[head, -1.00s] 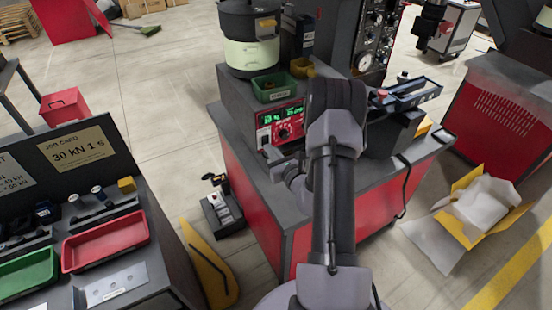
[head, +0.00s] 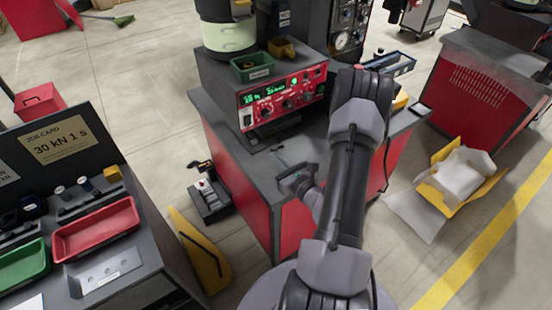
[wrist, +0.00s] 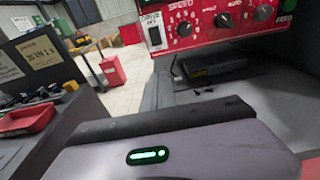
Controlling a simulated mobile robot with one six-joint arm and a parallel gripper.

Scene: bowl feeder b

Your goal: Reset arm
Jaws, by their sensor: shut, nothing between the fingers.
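My gripper (head: 291,172) is shut and empty. In the head view it hangs in front of my arm, over the front part of the red bench's dark top (head: 258,168). In the wrist view its closed fingers (wrist: 158,92) stand up beyond the grey gripper body with its green light. The bowl feeder's red control panel (head: 284,97) with lit green digits faces it from behind; the panel's knobs also show large at the top of the wrist view (wrist: 222,20). The gripper is apart from the panel.
A green bin (head: 257,68) and a yellow bin (head: 281,48) sit on the feeder housing. A left bench holds a red tray (head: 96,229), a green tray (head: 22,265) and a job card (head: 58,138). An open yellow box (head: 452,180) lies on the floor at right.

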